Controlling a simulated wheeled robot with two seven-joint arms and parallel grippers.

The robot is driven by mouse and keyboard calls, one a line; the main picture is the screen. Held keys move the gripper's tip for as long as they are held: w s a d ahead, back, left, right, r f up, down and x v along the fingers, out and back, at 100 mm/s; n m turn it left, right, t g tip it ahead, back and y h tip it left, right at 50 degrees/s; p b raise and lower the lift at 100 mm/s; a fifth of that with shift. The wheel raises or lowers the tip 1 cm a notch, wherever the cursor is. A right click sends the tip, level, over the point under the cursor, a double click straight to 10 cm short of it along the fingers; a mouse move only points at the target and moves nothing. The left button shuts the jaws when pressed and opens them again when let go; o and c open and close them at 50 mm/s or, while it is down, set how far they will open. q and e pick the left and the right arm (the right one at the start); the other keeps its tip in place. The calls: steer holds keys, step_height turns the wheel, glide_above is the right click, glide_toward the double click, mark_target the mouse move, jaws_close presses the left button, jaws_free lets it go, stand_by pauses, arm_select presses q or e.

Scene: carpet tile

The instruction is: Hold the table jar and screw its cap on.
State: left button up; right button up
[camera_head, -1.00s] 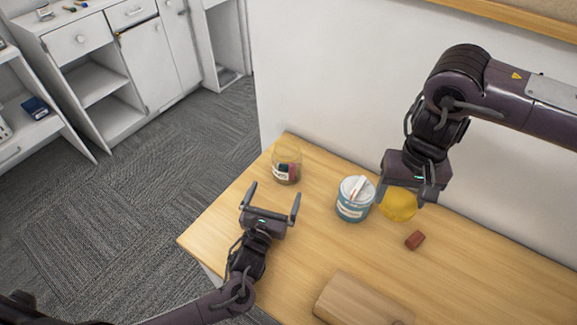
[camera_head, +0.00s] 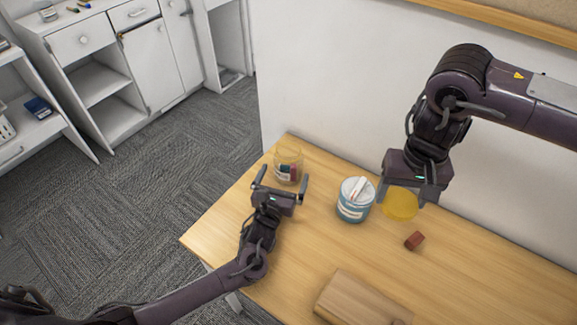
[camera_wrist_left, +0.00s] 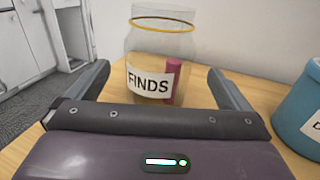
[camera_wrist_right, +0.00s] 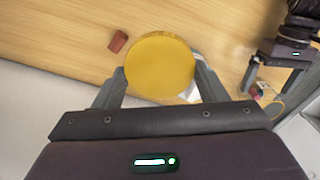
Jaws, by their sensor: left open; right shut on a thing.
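The table jar (camera_head: 288,160) is clear glass with a "FINDS" label and stands upright, uncapped, at the table's far left corner. In the left wrist view the jar (camera_wrist_left: 155,50) holds a dark red item and has a yellow band at its neck. My left gripper (camera_head: 281,184) is open just in front of the jar, its fingers spread to either side and apart from it. The yellow cap (camera_head: 400,204) is a flat round disc. My right gripper (camera_wrist_right: 160,82) is shut on the cap and holds it above the table.
A blue tub (camera_head: 354,200) with a white lid stands between the jar and the cap. A small red block (camera_head: 414,240) and a wooden board (camera_head: 362,300) lie on the table (camera_head: 290,260). A wall rises behind the table.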

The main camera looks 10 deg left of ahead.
mark_target(292, 152)
arm_select(q)
steer(key=shift+w+d+p, duration=0.15)
steer(key=shift+w+p, duration=0.25)
steer(key=shift+w, duration=2.25)
steer(key=shift+s, duration=0.1)
steer(key=shift+r, duration=0.1)
steer(key=c, duration=1.2)
